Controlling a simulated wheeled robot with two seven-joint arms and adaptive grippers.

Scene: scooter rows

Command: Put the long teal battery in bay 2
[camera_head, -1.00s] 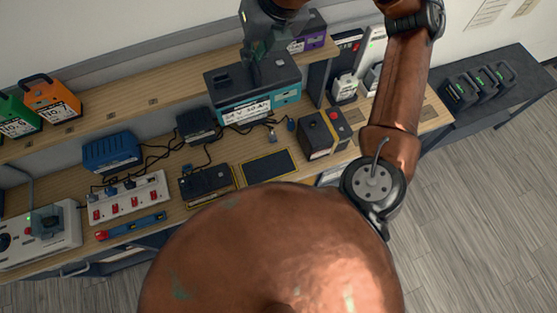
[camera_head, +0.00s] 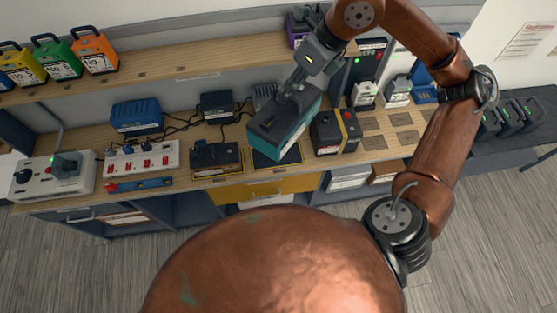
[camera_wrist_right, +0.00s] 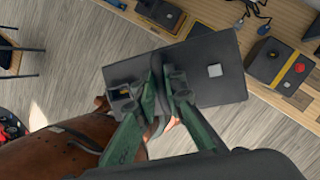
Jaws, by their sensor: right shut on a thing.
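The long teal battery (camera_head: 283,132), with a dark top and teal sides, is held in the air above the front of the bench. It is turned at a slant in the head view. My right gripper (camera_head: 292,97) is shut on its top. In the right wrist view the green fingers of the gripper (camera_wrist_right: 168,88) close on the grip of the battery's dark top (camera_wrist_right: 222,68). My left gripper is not in view. No label reading bay 2 can be made out.
Below the battery is a dark mat with a yellow border (camera_head: 285,157). A black box with a red button (camera_head: 335,131) stands to its right, a black-and-orange unit (camera_head: 216,158) to its left. Cables run behind. The upper shelf (camera_head: 200,62) holds several coloured batteries. Brown square plates (camera_head: 374,142) lie at right.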

